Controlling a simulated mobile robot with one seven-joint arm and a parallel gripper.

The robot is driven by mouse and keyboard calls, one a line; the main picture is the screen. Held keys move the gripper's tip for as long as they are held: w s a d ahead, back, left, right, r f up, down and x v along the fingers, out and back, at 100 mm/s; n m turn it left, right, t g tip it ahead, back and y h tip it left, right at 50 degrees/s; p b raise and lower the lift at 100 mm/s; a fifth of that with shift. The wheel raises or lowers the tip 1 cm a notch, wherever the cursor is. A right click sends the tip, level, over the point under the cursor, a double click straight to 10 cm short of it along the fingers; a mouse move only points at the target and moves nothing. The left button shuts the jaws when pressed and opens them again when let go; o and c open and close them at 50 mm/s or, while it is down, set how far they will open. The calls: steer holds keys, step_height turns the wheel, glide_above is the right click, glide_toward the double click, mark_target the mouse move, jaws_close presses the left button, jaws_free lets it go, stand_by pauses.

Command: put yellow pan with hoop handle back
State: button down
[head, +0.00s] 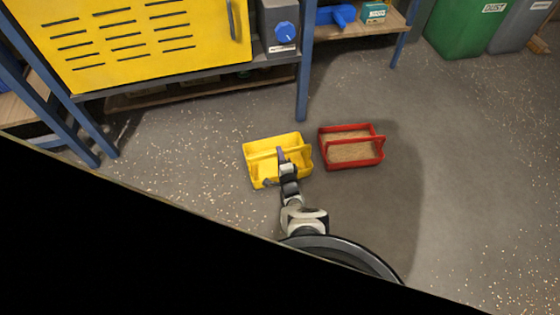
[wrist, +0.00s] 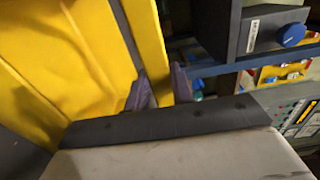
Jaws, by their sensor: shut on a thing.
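The yellow pan (head: 256,171) with its hoop handle is in the head view, in front of the yellow slotted machine panel and left of the red pan. The inside that shows is plain yellow. My gripper (head: 281,155) is over the pan, its jaws shut on the hoop handle. In the wrist view the yellow pan (wrist: 75,45) fills the left side, and a yellow strip of the handle runs down between my two dark fingers (wrist: 158,88). The arm covers part of the pan's near right side. I cannot tell whether the pan touches the floor.
A red pan (head: 352,167) holding sandy material stands close on the right. Green (head: 462,30) and grey bins stand far right. Speckled floor lies open on the right.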

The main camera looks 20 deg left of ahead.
steer(key=shift+f+b, duration=0.35)
steer(key=shift+f, duration=0.35)
steer(key=c, duration=1.2)
jaws_free()
steer(key=shift+f, duration=0.25)
